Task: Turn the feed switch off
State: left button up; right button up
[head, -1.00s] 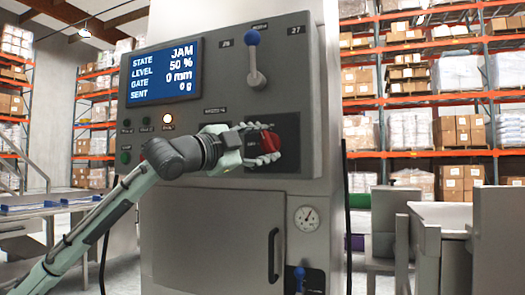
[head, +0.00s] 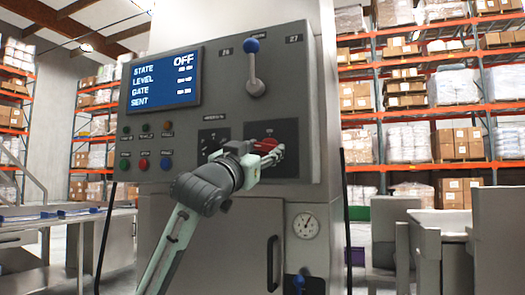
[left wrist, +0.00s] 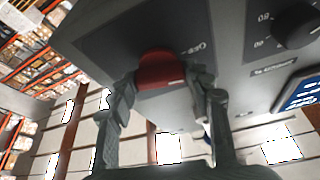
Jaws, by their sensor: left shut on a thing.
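The feed switch is a red rotary knob (head: 266,145) on a dark plate at the lower right of the grey machine panel. It also shows in the left wrist view (left wrist: 160,68). My left gripper (head: 268,152) is shut on the red knob, with its fingers on either side of it in the left wrist view (left wrist: 163,82). The fingers partly hide the knob in the head view. The panel's display (head: 165,78) reads STATE OFF, with dashes on the lines below. My right gripper is not in view.
A blue-tipped lever (head: 254,65) stands above the knob. A black dial (head: 213,140) is left of it, and small buttons (head: 143,164) are farther left. A gauge (head: 306,225) and another blue handle (head: 299,282) are below. Cabinets (head: 440,240) stand at right.

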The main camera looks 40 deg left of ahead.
pick_arm(q)
jog(key=n+y, duration=0.1)
jog(key=n, duration=0.1)
jog(key=shift+n, duration=0.3)
jog(key=shift+n+y, duration=0.4)
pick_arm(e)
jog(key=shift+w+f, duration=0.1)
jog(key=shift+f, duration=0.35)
pick_arm(q)
jog(key=shift+n, duration=0.3)
jog(key=o, duration=1.2)
jog(key=shift+c, duration=0.2)
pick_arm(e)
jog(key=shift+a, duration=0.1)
pick_arm(q)
jog(key=shift+d, duration=0.1)
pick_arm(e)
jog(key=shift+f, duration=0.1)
pick_arm(q)
jog(key=v, duration=1.2)
